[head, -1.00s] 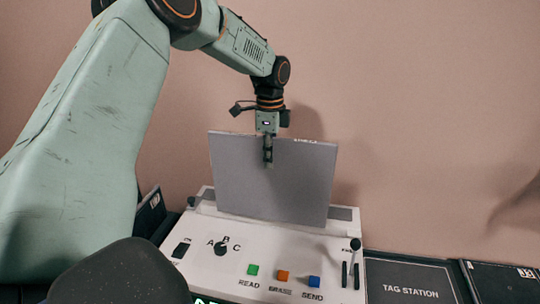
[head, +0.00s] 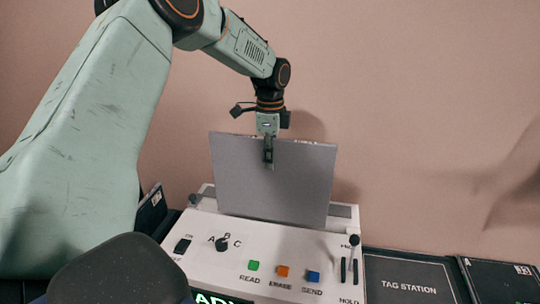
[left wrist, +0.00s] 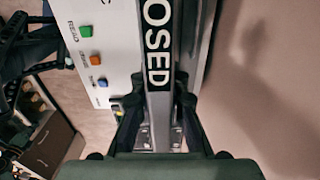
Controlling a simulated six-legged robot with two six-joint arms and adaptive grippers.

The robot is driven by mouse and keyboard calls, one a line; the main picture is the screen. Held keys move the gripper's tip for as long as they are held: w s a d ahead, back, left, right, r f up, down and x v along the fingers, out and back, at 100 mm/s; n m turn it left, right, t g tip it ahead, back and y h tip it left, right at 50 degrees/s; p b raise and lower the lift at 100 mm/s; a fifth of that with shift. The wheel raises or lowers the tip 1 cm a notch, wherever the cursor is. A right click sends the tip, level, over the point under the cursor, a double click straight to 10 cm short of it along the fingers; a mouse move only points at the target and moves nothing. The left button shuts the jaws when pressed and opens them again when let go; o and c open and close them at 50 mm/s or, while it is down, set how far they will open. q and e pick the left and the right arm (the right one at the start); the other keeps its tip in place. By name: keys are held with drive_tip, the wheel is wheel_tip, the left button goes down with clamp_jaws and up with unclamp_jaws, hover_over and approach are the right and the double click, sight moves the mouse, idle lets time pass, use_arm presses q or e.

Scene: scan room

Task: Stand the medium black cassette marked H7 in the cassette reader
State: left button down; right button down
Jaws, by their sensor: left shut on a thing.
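My left gripper (head: 268,158) is shut on the top edge of a flat, grey-looking cassette (head: 275,188). The cassette stands upright, its broad face to the head camera, at the back of the white cassette reader (head: 225,232). Its lower edge meets the reader's top at the slot; I cannot tell how deep it sits. In the left wrist view the cassette's edge (left wrist: 158,50) shows between the fingers (left wrist: 158,125), with white letters ending "OSED". No H7 mark is readable. My right gripper is not in view.
The reader carries a knob (head: 222,244), green, orange and blue buttons (head: 284,271) and a lever (head: 354,243). A tag station (head: 408,283) lies to its right, with a dark flat item (head: 500,280) beyond. A dark cassette-like item (head: 152,210) stands at left.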

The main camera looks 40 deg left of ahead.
sight(270, 178)
use_arm(q)
drive_tip(key=shift+w+f+b, duration=0.1)
drive_tip(key=shift+f+b, duration=0.4)
drive_tip(key=shift+f, duration=1.3)
drive_tip(key=shift+w+a+f, duration=0.15)
drive_tip(key=shift+w+f, duration=0.1)
drive_tip(key=shift+f, duration=0.45)
drive_tip(key=shift+s+f+b, duration=0.2)
drive_tip(key=shift+s+b, duration=0.05)
drive_tip(key=shift+b, duration=0.1)
drive_tip(key=shift+w+f, duration=0.25)
drive_tip(key=shift+f, duration=0.4)
drive_tip(key=shift+s+f+b, duration=0.2)
drive_tip(key=shift+b, duration=0.1)
